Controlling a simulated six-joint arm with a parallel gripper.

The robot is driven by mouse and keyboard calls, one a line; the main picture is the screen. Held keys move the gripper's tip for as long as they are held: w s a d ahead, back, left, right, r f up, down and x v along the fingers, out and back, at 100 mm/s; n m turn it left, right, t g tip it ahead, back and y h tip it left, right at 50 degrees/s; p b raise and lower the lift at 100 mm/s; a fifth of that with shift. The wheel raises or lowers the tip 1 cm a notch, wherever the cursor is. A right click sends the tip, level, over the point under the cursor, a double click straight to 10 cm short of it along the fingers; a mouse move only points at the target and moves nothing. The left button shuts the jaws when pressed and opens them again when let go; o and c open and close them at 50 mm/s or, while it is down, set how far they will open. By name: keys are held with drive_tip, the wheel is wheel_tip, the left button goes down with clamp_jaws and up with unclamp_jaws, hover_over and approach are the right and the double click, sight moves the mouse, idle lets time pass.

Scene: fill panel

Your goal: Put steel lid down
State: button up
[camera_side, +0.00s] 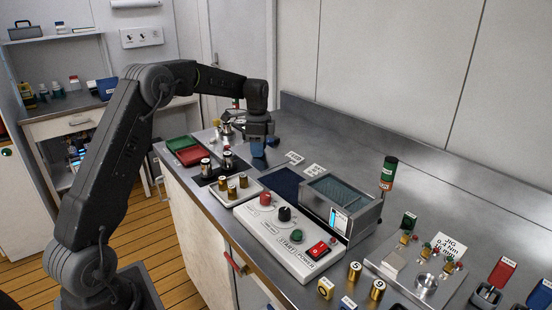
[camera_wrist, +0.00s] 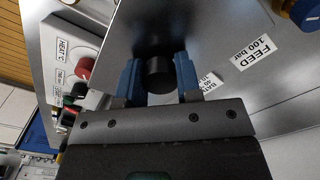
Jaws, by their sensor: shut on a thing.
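My gripper (camera_wrist: 159,78) has its blue fingers closed on a short black knob (camera_wrist: 159,74) in the wrist view. I take the knob to be the steel lid's handle; the lid's disc cannot be told from the dark, shadowed metal around it. In the side view my gripper (camera_side: 259,152) points down low over the steel bench, behind the tray of brass cylinders. The lid is hidden there behind the fingers, and I cannot tell whether it touches the bench.
A control panel (camera_side: 268,240) with knobs and a glass-sided box (camera_side: 366,218) stand in front. Red (camera_side: 191,156) and green (camera_side: 180,142) trays are at left. A small tray (camera_side: 222,197) holds brass cylinders. A dark blue mat (camera_side: 282,182) lies nearby.

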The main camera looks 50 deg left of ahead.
drive_tip(key=shift+s+a+r, duration=0.35)
drive_tip(key=shift+s+a, duration=0.05)
drive_tip(key=shift+r, duration=0.3)
drive_tip(key=w+d+r, duration=0.1)
drive_tip(key=d+r, duration=0.5)
drive_tip(key=d, duration=0.3)
drive_tip(key=w+d+r, duration=0.1)
drive_tip(key=d+r, duration=0.5)
drive_tip(key=d, duration=0.2)
drive_tip(key=w+d+f, duration=0.4)
drive_tip(key=d+f, duration=0.7)
drive_tip(key=shift+f, duration=0.6)
drive_tip(key=o, duration=1)
